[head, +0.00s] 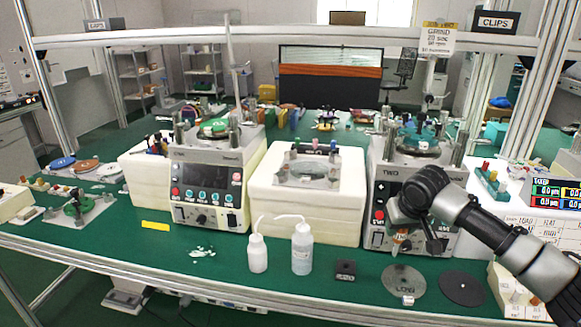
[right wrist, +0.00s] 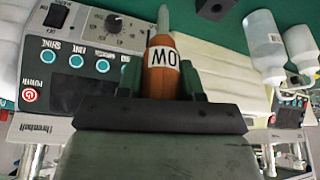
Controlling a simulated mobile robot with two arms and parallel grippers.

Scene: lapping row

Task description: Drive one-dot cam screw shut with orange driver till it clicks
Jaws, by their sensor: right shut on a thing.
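My right gripper (head: 416,240) is in front of the right-hand lapping machine (head: 382,222), which is marked TWO, over the bench's front part. It is shut on the orange driver (right wrist: 162,82), whose orange handle carries a white label and whose grey tip points up in the right wrist view. The driver (head: 399,242) shows small and partly hidden in the head view. The fingers (right wrist: 157,92) lie on both sides of the handle. I cannot make out the one-dot cam screw. My left gripper is out of view.
A left machine (head: 207,190), a cream block (head: 300,212), two white bottles (head: 301,250), a small black block (head: 345,270), a grey disc (head: 404,284) and a black disc (head: 462,287) stand or lie on the green bench. An overhead rail (head: 300,31) crosses above. The front left is fairly clear.

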